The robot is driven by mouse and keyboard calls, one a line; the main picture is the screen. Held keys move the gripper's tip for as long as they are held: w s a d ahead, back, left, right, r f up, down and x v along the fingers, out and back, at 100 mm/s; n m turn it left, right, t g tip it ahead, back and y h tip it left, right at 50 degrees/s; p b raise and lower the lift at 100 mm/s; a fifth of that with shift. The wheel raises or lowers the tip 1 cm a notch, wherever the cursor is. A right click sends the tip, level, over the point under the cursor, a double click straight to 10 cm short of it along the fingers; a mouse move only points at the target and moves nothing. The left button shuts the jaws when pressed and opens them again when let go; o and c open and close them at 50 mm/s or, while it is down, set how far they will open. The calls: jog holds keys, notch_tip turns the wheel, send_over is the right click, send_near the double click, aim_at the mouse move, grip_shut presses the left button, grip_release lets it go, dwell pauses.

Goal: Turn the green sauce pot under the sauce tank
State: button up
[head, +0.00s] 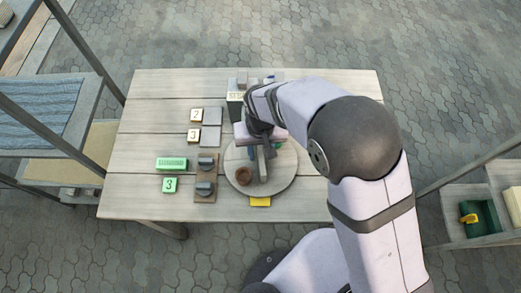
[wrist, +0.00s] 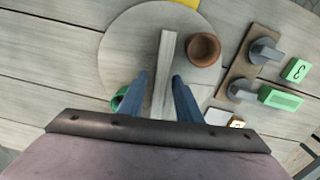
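A round wooden turntable (head: 283,172) lies on the table with a raised bar (head: 262,168) across it; the disc (wrist: 120,45) and bar (wrist: 166,60) also show in the wrist view. My gripper (wrist: 160,75) is open, its blue fingers on either side of the bar, with a gap at the left finger. Whether the right finger touches it I cannot tell. The green pot (wrist: 120,98) is at the disc's edge, left of my fingers and partly hidden; my arm hides it in the head view. A box-like unit (head: 235,104), possibly the sauce tank, stands behind the turntable, partly covered by my arm.
A brown pot (head: 243,176) stands on the disc, right of the bar in the wrist view (wrist: 204,49). Knobs (head: 205,188), a green block (head: 171,163) and number tiles (head: 195,134) are left of the disc. A yellow tag (head: 260,202) lies at its front.

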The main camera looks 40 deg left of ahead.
grip_shut()
jog(key=shift+n, duration=3.7)
jog(key=shift+a+r+n, duration=0.1)
jog(key=shift+n, duration=3.8)
